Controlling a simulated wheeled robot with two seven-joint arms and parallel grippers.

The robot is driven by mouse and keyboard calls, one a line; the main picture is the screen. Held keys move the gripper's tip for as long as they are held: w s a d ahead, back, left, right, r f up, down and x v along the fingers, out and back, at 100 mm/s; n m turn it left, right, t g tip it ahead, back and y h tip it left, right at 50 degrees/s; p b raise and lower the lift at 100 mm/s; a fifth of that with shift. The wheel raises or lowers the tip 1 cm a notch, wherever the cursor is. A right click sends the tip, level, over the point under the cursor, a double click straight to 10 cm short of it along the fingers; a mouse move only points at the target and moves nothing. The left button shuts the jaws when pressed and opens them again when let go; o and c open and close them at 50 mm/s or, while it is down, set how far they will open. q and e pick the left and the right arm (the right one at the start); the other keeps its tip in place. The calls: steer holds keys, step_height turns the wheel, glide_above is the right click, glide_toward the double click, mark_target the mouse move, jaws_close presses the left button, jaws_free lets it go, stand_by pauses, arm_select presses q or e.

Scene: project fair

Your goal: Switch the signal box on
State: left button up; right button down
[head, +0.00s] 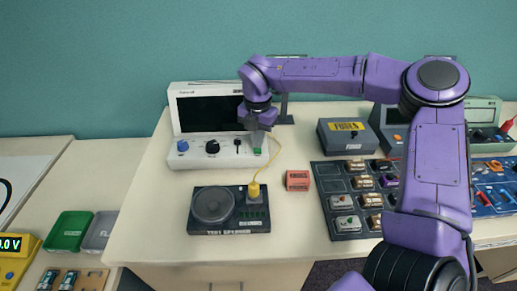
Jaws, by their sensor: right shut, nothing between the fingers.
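The signal box (205,153) appears to be the white unit with a dark screen (207,113) at the back of the table. Small text at the screen's top left seems to read "Power off". Its sloped front has a blue knob (183,146), a black knob (212,147) and a small black toggle (237,144). My right gripper (260,131) is shut and empty, pointing down at the panel's right end. A green switch (258,149) shows just below its fingertips; I cannot tell if they touch. The gripper hides part of the panel there. My left gripper is out of view.
A black test speaker (230,224) stands in front, with a yellow plug and cable (254,188). A small red box (298,180) lies to its right. A grey fuse box (345,141) and a tray of parts (343,201) stand farther right, partly behind my arm.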

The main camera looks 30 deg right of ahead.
steer(key=shift+f+b, duration=0.7)
steer(key=shift+f, duration=0.2)
stand_by(1.0)
steer(key=shift+r, duration=0.1)
step_height(320, 180, up, 10)
steer(key=p, duration=0.7)
stand_by(0.4)
